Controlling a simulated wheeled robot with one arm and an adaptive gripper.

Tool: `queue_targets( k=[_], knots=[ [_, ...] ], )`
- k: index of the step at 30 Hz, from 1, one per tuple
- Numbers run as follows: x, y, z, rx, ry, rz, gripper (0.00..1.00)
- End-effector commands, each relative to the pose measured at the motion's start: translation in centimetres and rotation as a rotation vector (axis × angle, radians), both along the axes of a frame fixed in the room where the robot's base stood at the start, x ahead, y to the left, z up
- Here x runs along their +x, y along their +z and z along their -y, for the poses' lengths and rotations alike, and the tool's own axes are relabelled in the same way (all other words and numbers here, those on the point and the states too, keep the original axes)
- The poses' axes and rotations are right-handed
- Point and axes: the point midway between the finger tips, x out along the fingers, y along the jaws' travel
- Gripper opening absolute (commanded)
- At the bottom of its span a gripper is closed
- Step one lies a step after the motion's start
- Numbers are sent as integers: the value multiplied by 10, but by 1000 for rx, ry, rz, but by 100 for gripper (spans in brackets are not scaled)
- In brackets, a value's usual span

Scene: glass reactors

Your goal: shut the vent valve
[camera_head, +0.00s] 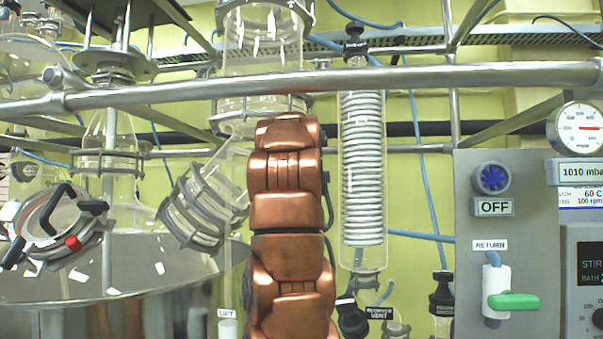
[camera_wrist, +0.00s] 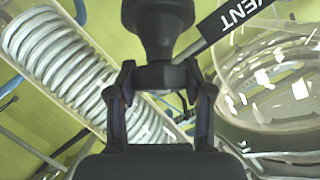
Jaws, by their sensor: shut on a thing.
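A black valve knob (camera_wrist: 158,25) with a narrow neck and a wider collar stands in the middle of the wrist view. My gripper (camera_wrist: 160,84) is shut on its collar, one finger at each side. A dark label (camera_wrist: 238,14) reading VENT sticks out beside the knob. In the head view my copper arm rises in the middle and hides my gripper. A black cap (camera_head: 354,46) with a small label tops the coil condenser (camera_head: 362,165). A label reading RECEIVER VENT (camera_head: 380,313) is low in the head view. I cannot tell the valve's setting.
The condenser coil (camera_wrist: 55,60) is left of my gripper and a glass vessel (camera_wrist: 280,80) is close on the right. A metal rail (camera_head: 400,77) crosses above. A control panel (camera_head: 510,240) with a green RETURN handle (camera_head: 514,301) stands at the right.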

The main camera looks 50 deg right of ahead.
Motion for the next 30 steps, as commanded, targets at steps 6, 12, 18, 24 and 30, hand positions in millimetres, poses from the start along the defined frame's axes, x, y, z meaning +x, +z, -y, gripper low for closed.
queue_targets(
  k=[6, 12, 18, 24, 30],
  knots=[
    [-1, 0, 1, 13, -15, 1, 16],
    [-1, 0, 1, 24, -25, 2, 16],
    [0, 0, 1, 35, -35, 3, 16],
    [0, 0, 1, 45, -48, 6, 16],
    [0, 0, 1, 57, -59, 7, 16]
  ],
)
